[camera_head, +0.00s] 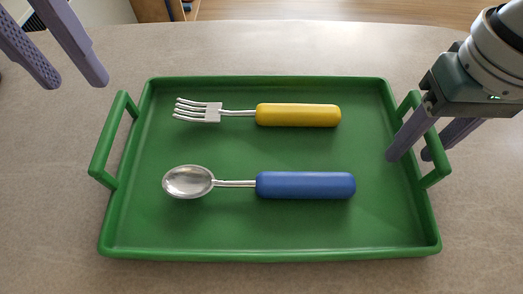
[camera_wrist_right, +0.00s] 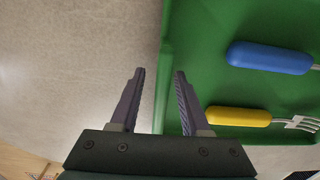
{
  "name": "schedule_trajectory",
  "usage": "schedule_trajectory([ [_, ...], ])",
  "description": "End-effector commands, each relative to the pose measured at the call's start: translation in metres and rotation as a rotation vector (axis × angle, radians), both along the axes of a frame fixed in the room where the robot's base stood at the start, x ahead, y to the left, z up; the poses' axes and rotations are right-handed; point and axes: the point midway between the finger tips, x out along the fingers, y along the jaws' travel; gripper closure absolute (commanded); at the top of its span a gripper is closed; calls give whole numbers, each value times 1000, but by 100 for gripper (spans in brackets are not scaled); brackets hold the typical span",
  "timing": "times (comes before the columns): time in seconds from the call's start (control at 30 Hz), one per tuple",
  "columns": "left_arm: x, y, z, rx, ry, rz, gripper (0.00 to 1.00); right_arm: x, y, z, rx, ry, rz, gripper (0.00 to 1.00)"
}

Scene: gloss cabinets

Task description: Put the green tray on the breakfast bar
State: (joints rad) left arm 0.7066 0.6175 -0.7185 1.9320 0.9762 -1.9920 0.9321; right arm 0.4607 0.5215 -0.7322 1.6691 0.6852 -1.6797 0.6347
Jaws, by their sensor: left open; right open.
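The green tray (camera_head: 300,225) lies flat on a grey speckled counter, with a raised handle at each short end. On it lie a fork (camera_head: 298,115) with a yellow grip and a spoon (camera_head: 305,185) with a blue grip. My right gripper (camera_head: 409,157) is open at the tray's right handle (camera_head: 437,176), with fingers pointing down. In the right wrist view, one finger is over the counter and the other over the tray edge (camera_wrist_right: 178,40). Whether the handle sits between them is unclear. My left gripper (camera_head: 76,84) is open, up and left of the left handle (camera_head: 97,170), apart from it.
The counter (camera_head: 50,220) is clear around the tray. Beyond its far edge, a wooden floor (camera_head: 330,10) and a dark wooden piece of furniture (camera_head: 150,10) show at the top.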

Motion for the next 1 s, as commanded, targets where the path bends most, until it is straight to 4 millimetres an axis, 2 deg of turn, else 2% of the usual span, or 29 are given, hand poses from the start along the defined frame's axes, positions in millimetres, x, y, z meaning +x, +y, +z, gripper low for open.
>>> schedule_trajectory([
  [0.17,-1,0,6,0,1,-2,54,1,0,13,1,-4,1,54],
  [0.5,0,0,6,0,1,-1,54,2,0,89,1,-8,0,54],
  [0.6,0,0,5,0,1,-1,54,2,-1,105,-4,-7,2,54],
  [0.8,0,0,5,0,1,-1,54,1,0,119,-2,-3,1,54],
  [1.0,0,0,5,0,1,-1,54,0,0,120,0,0,0,54],
])
